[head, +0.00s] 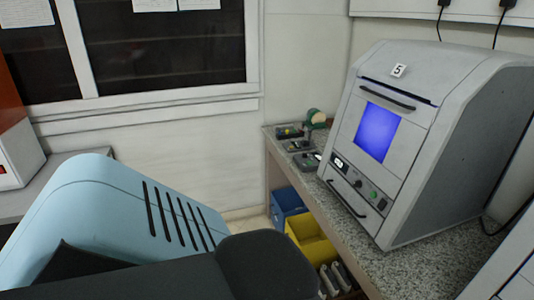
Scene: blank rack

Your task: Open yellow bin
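In the head view a yellow bin (311,240) stands low, below the level of the speckled countertop, right of the picture's middle. Its upper part shows, and it looks open at the top, though I cannot tell whether it has a lid. My own dark arm link hides part of the area in front of it. Neither of my grippers shows in the head view.
A blue bin (288,207) stands behind the yellow bin. Dark objects with pale edges (338,279) are in front of it. The countertop (408,272) overhangs at the right, carrying a grey machine (420,140) and small devices (299,145). A light-blue slotted casing (140,205) fills the lower left.

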